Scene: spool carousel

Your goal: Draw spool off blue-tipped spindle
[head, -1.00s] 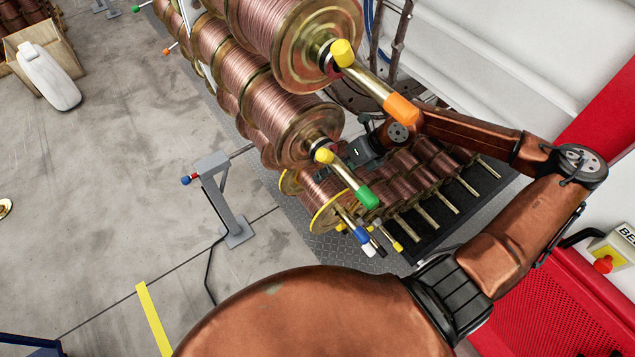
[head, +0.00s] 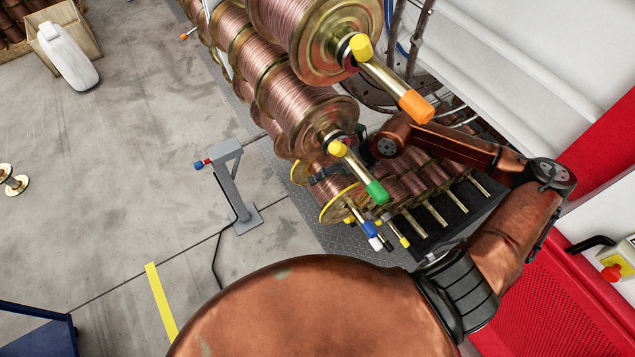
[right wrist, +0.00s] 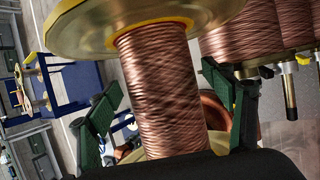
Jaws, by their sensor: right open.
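A copper-wound spool with yellow-rimmed flanges (head: 338,203) sits low on the carousel in the head view. Just in front of it are a blue tip (head: 369,228) and a white tip (head: 376,243), close together. My right gripper (head: 328,174) reaches in at this spool, mostly hidden behind the green-tipped rod and larger spools. In the right wrist view the copper winding (right wrist: 162,90) stands between the two green-padded fingers of my open right gripper (right wrist: 165,112). The yellow-rimmed flange lies beyond the fingertips. I cannot tell whether a pad touches the winding. My left gripper is not in view.
Larger spools (head: 297,95) hang above, with a green-tipped rod (head: 376,191) and an orange-tipped rod (head: 415,106) jutting out. A grey stand (head: 235,190) with a blue-and-red tip is at left. A rack of spools (head: 425,180) is close behind.

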